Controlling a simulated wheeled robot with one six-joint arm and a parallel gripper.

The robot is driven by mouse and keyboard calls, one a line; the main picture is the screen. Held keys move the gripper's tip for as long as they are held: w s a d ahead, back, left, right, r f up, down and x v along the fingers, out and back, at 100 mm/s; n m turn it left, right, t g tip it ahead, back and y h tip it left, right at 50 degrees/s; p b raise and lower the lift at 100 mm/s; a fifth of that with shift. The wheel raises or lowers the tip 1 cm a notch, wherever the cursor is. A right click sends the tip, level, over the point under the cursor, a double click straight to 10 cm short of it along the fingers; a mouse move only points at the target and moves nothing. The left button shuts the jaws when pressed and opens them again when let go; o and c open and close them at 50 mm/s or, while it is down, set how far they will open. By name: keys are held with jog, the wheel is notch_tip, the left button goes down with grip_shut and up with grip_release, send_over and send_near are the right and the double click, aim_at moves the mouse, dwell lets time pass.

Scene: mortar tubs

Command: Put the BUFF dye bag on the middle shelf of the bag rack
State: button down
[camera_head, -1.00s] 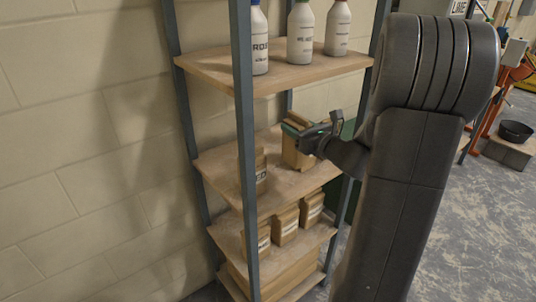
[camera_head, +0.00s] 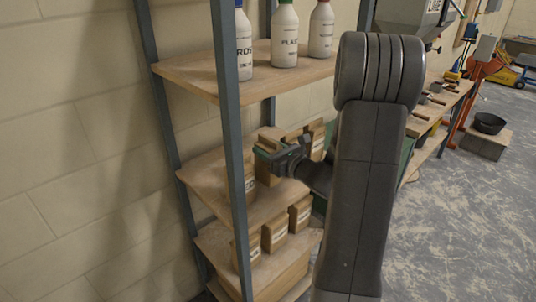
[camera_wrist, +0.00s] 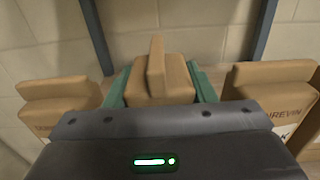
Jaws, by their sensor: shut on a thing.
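My gripper (camera_head: 270,151) is shut on a tan paper bag (camera_head: 267,177) at the middle shelf (camera_head: 200,172) of the bag rack. In the wrist view the held bag (camera_wrist: 176,80), with a folded top, stands upright between the green fingers of my gripper (camera_wrist: 160,88). Its label is hidden, so I cannot read BUFF on it. Its lower part is over the middle shelf, but I cannot tell whether its base touches the boards.
A bag (camera_wrist: 60,98) stands left of the held one and another (camera_wrist: 268,92) right, both apart from it. The rack's front post (camera_head: 231,140) is close by. Bottles (camera_head: 285,38) stand on the shelf above; more bags (camera_head: 274,232) stand on the shelf below.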

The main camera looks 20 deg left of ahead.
jog(key=shift+f, duration=0.85)
jog(key=shift+f, duration=0.2)
jog(key=c, duration=0.6)
grip_release()
jog(key=b+v, duration=0.1)
jog(key=v, duration=1.1)
jog(key=shift+s+r+b, duration=0.1)
jog(key=shift+b, duration=0.3)
jog(key=shift+a, duration=0.1)
